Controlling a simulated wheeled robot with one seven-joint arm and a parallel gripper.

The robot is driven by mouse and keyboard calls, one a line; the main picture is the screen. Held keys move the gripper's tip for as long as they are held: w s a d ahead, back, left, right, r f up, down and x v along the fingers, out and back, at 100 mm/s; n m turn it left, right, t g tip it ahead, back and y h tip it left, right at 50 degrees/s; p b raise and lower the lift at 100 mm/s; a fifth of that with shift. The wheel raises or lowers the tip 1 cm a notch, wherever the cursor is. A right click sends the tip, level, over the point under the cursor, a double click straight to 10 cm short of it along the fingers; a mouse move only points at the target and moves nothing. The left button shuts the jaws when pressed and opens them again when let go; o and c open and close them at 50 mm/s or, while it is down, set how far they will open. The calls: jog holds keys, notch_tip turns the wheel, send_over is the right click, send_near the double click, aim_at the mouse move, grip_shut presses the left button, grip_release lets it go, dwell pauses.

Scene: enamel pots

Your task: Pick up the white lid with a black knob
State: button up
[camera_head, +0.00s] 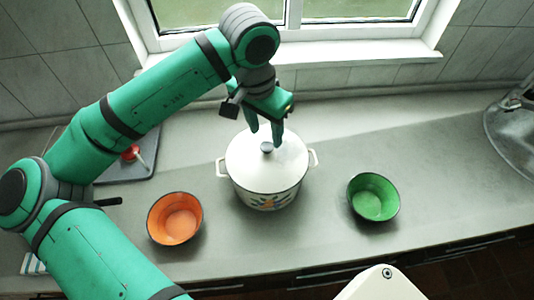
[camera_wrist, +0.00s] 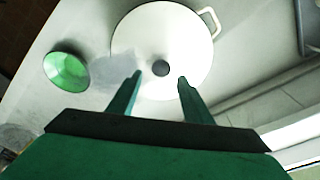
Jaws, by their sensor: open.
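The white lid (camera_head: 250,157) with a dark knob (camera_head: 267,147) sits on a white enamel pot (camera_head: 268,196) with a painted pattern and two side handles. In the wrist view the lid (camera_wrist: 135,48) fills the upper middle, with its knob (camera_wrist: 160,68) near the centre. My gripper (camera_head: 265,135) is open above the lid, close to the knob. In the wrist view the fingertips (camera_wrist: 160,78) stand apart on either side of the knob's line, with nothing held between them. I cannot tell the exact height of the fingertips above the lid.
An orange bowl (camera_head: 175,218) stands left of the pot and a green bowl (camera_head: 373,197) right of it on the grey counter (camera_head: 430,170). A dark board (camera_head: 130,168) with a small red item lies at left. A sink (camera_head: 515,130) is at far right; the window (camera_head: 350,12) is behind.

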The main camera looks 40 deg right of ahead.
aim_at(266, 146)
jog(key=shift+w+d+f, duration=0.1)
jog(key=shift+d+f, duration=0.05)
jog(key=shift+f, duration=1.35)
jog(key=shift+w+d+f, duration=0.1)
jog(key=shift+f, duration=1.35)
jog(key=c, duration=1)
